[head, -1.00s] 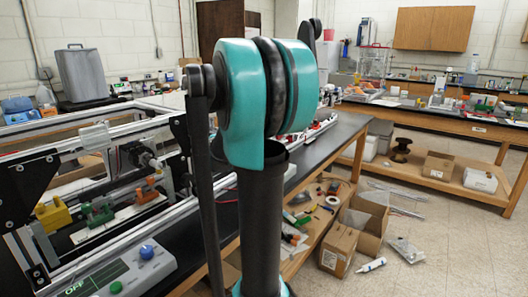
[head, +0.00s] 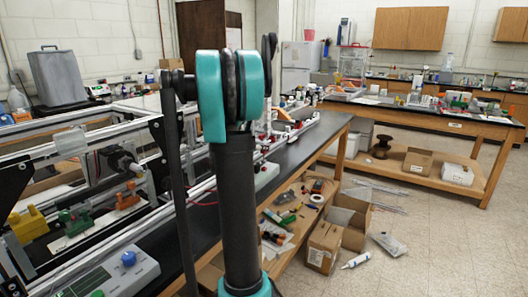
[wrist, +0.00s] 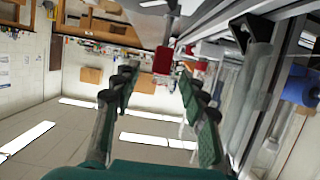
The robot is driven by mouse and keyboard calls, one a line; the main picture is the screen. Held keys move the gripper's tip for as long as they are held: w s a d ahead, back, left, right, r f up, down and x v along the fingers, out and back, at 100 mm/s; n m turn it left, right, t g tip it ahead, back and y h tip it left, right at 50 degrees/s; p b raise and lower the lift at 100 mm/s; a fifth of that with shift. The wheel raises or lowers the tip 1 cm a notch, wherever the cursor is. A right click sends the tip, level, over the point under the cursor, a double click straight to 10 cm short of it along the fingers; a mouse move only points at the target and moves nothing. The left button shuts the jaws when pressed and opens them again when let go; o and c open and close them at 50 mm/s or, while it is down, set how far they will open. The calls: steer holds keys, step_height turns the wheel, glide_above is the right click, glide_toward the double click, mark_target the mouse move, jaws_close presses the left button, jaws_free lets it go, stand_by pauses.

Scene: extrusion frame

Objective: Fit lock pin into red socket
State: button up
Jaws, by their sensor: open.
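In the wrist view my gripper (wrist: 157,75) is open, with its two dark, green-padded fingers apart and nothing visibly held between them. A small red block (wrist: 163,60) shows just past the fingertips, near a grey upright part. It may be the red socket, but I cannot be sure. I cannot make out the lock pin in either view. In the head view my gripper is out of sight, and my arm stands in front of part of the bench.
The metal extrusion frame (head: 80,145) stands at left, with a yellow block (head: 28,225), a green block (head: 75,222) and an orange block (head: 128,198). A control box (head: 110,275) is in front. The black bench (head: 315,140) runs back.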

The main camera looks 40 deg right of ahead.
steer(key=x, duration=0.3)
steer(key=shift+w+d, duration=0.1)
steer(key=shift+d, duration=0.25)
steer(key=shift+c, duration=0.4)
jaws_close()
